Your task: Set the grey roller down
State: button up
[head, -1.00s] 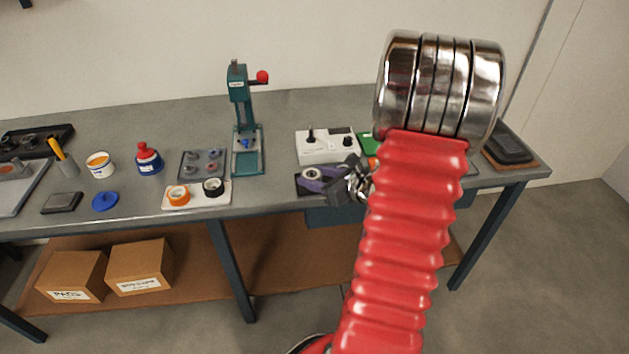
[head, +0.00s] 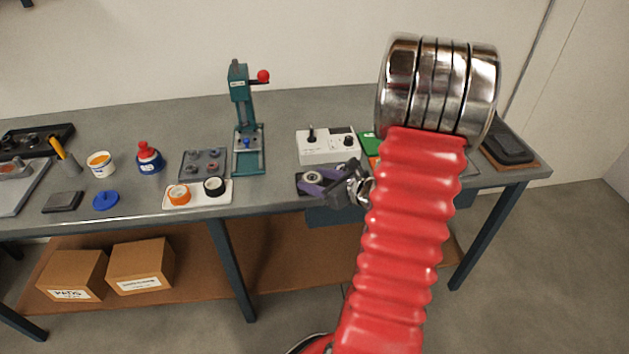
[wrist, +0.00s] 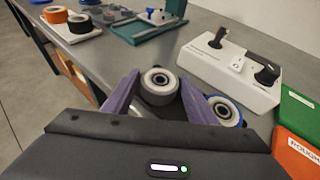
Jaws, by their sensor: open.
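The grey roller (wrist: 159,86), with a pale hub, sits between the two purple fingers of my gripper (wrist: 161,96) in the wrist view. The gripper is open, with a finger on either side of the roller. The roller appears to rest on a dark tray or pad (wrist: 190,121); its underside is hidden. A blue-rimmed white roller (wrist: 225,111) sits just right of the right finger. In the head view the grey roller (head: 313,177) shows at the bench's front edge, partly covered by my gripper (head: 322,182).
A white control box (head: 328,147) stands behind the roller. A white tray (head: 222,199) with orange and black rollers lies left, near a teal press (head: 247,155). Bench surface between tray and gripper is clear.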

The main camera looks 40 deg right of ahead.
jog(key=v, duration=1.2)
dwell(0.6)
jog(key=shift+r, duration=0.1)
jog(key=w+a+r+n+g+y, duration=0.1)
jog(key=a+r+n+g+y, duration=0.2)
jog(key=a+n, duration=0.7)
jog(key=w+a+r+n+g+y, duration=0.15)
jog(key=a+n+g, duration=0.4)
jog(key=a, duration=0.85)
jog(key=s+a+r+n+h, duration=0.2)
jog(key=s+a+r+n, duration=0.1)
jog(key=n, duration=0.7)
jog(key=s+a+r+n+h, duration=0.3)
jog(key=a+n, duration=0.3)
jog(key=n, duration=0.4)
jog(key=shift+v, duration=0.95)
